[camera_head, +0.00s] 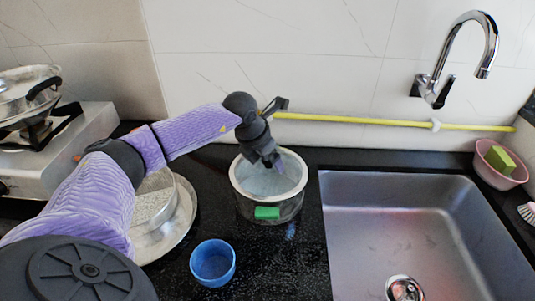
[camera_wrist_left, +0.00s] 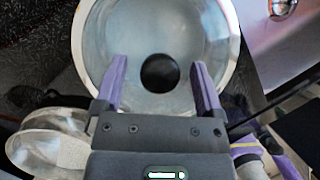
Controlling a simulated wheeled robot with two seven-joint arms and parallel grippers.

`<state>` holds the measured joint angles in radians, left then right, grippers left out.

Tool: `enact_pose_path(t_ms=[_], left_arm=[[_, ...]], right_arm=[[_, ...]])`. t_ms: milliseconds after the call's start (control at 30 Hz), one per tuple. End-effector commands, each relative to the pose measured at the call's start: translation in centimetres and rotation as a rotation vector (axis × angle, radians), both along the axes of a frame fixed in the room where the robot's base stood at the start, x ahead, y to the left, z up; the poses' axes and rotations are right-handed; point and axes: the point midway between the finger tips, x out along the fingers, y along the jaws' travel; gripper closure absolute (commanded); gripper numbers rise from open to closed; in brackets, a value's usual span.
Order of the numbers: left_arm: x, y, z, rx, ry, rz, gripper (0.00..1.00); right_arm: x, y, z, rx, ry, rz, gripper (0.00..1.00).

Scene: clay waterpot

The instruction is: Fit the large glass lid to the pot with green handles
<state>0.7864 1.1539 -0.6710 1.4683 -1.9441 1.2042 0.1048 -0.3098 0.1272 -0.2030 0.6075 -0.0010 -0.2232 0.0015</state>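The pot with green handles (camera_head: 284,212) stands on the black counter left of the sink. One green handle (camera_head: 267,213) faces the front; any other is hidden. In the left wrist view, a black knob (camera_wrist_left: 160,74) shows at the centre of the round, pale mouth. It appears to belong to the clear glass lid (camera_wrist_left: 160,30) lying across the pot. I cannot tell whether the lid sits flush. My left gripper (camera_head: 275,164) points down over the pot; the wrist view shows its purple fingers (camera_wrist_left: 157,63) apart, on either side of the knob. My right gripper is out of view.
A blue bowl (camera_head: 213,277) stands in front of the pot, to the left. A metal dish (camera_head: 188,215) lies left, partly behind my arm. The sink (camera_head: 430,225) opens to the right, and a yellow pipe (camera_head: 345,120) runs along the back wall.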

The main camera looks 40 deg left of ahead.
Motion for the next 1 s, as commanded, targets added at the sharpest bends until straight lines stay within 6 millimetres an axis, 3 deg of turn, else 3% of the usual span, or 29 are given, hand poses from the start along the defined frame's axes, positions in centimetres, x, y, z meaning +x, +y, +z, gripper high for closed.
enact_pose_path(t_ms=[200,500,600,1000], left_arm=[[-0.1,0.0,0.2,0.0,0.001,-0.001,0.12],[-2.7,0.7,7.2,-0.001,0.006,0.008,0.12],[-3.3,0.8,8.5,-0.003,0.008,0.009,0.12],[-3.5,0.8,9.0,-0.005,0.01,0.01,0.12]], right_arm=[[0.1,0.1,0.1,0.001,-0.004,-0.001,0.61],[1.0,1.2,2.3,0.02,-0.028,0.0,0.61],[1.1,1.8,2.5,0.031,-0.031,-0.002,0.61],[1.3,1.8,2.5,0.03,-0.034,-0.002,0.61]])
